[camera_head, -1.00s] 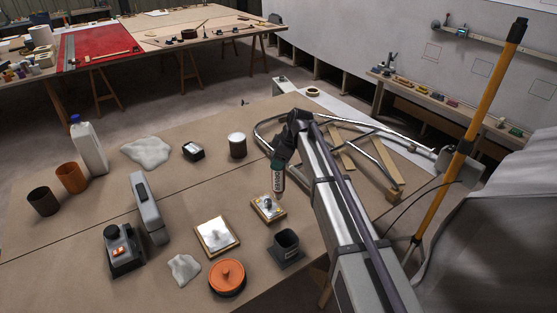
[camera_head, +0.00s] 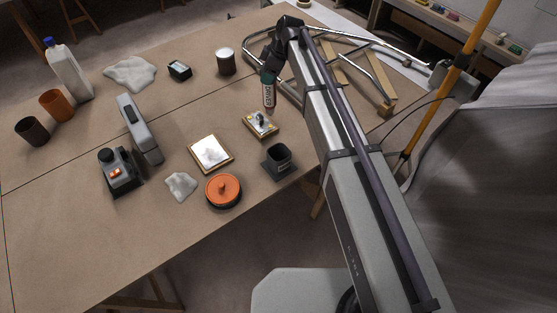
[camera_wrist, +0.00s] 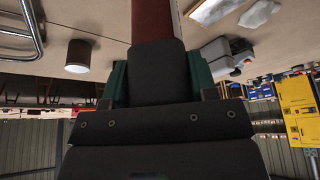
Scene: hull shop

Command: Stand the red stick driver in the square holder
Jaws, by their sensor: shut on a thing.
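The square holder (camera_head: 274,168) is a dark, open-topped square cup on a flat base, upright at the right front of the brown table. My gripper (camera_head: 269,80) is in the air above the table, behind the holder in the head view. In the wrist view the driver (camera_wrist: 152,20) is a dark red shaft between my green-sided fingers (camera_wrist: 150,75). Its lower end appears clear of the table. The holder is not seen in the wrist view.
Near the holder are a small wooden-edged board (camera_head: 261,134), an orange lidded pot (camera_head: 222,192) and a framed white panel (camera_head: 211,168). A dark white-topped can (camera_head: 226,66) and a metal tube frame (camera_head: 340,50) stand behind. The left front of the table is clear.

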